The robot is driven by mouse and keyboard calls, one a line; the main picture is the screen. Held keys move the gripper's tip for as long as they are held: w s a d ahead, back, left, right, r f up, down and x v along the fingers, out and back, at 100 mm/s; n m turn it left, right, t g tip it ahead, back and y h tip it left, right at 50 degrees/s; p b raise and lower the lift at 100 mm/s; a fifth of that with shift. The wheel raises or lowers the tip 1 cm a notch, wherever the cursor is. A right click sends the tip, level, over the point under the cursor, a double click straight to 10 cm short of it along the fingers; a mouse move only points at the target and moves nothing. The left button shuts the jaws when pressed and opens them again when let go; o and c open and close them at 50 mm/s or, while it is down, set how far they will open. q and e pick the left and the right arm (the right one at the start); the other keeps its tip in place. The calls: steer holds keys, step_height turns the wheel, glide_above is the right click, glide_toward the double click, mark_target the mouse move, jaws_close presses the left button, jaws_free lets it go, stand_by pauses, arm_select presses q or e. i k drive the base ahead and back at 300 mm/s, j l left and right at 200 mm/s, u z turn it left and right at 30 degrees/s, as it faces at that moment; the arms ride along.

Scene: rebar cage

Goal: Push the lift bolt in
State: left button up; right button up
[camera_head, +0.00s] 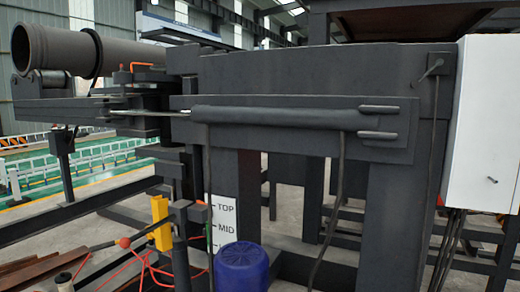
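No part is plainly marked as the lift bolt, and I cannot tell which one it is. A thin pale rod (150,113) runs level into the left end of a dark horizontal cylinder (265,113) on the machine's beam. A small orange handle (138,66) sits at the upper left, by the end of a large dark pipe (62,50). Lower down, a lever with a red ball knob (123,242) stands left of a yellow block (160,222). A white scale plate (223,222) reads TOP and MID. Neither of my grippers shows.
A blue drum (242,268) stands at the bottom centre before the dark frame. A white cabinet (485,120) is on the right, with cables below it. Dark hoses hang from the cylinder. Red cords and a low dark rail lie at lower left. Green flooring with white barriers lies behind.

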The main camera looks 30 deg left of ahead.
mark_target(125, 243)
steer(key=k, duration=0.65)
steer(key=u, duration=1.6)
steer(key=i+l, duration=0.1)
steer(key=i, duration=0.45)
